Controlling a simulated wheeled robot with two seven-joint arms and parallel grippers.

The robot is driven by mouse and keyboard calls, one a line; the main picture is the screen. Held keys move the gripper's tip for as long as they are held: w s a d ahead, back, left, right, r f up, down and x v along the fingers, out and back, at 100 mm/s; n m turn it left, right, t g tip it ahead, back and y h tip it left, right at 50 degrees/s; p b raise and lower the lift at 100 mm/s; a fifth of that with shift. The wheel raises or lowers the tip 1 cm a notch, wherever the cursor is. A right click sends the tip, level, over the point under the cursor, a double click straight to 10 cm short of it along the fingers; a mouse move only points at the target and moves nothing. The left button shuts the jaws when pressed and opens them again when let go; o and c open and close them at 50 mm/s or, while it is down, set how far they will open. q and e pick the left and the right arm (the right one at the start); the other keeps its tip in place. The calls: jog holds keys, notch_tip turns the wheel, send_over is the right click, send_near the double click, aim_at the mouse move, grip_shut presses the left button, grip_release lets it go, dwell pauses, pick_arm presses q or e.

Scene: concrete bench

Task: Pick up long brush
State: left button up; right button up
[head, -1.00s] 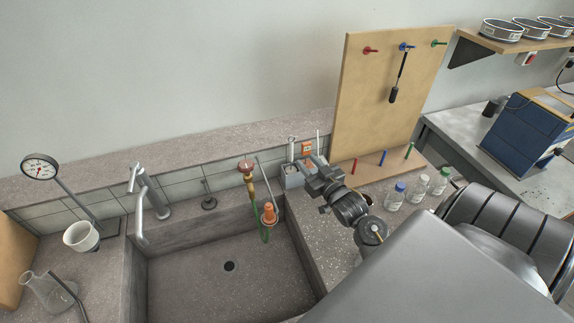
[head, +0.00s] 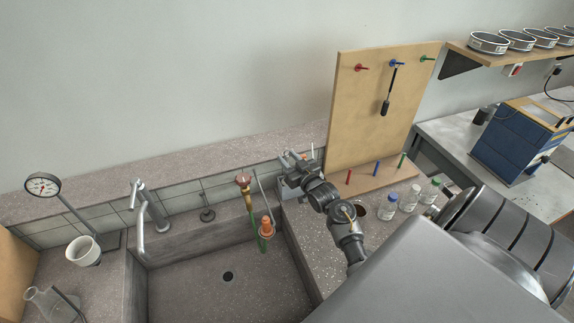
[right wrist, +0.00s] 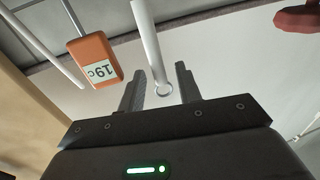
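A white rod with a ring at its end (right wrist: 146,40) shows in the right wrist view, its ring between my right gripper's fingers (right wrist: 161,85). I cannot tell whether they touch it, and its lower end is not visible. The fingers are apart. In the head view my right gripper (head: 287,157) is above the grey holder (head: 285,190) at the sink's back right corner and hides much of it. A thin dark brush-like tool (head: 386,106) hangs from the blue peg on the wooden board (head: 350,120). My left gripper is not in view.
An orange display reading 19 °C (right wrist: 95,60) is close beside the fingers in the wrist view. Several capped bottles (head: 410,198) stand right of my forearm. The sink basin (head: 200,285) is open, with a tap (head: 141,215) at its left.

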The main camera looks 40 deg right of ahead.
jog(key=shift+w+d, duration=0.1)
jog(key=shift+w, duration=0.6)
jog(key=shift+s, duration=0.1)
jog(key=shift+c, duration=0.5)
grip_shut()
notch_tip(320, 180, up, 10)
jog(key=shift+f+b, duration=0.1)
jog(key=shift+b, duration=0.95)
notch_tip(320, 180, up, 9)
jog(key=p, duration=0.8)
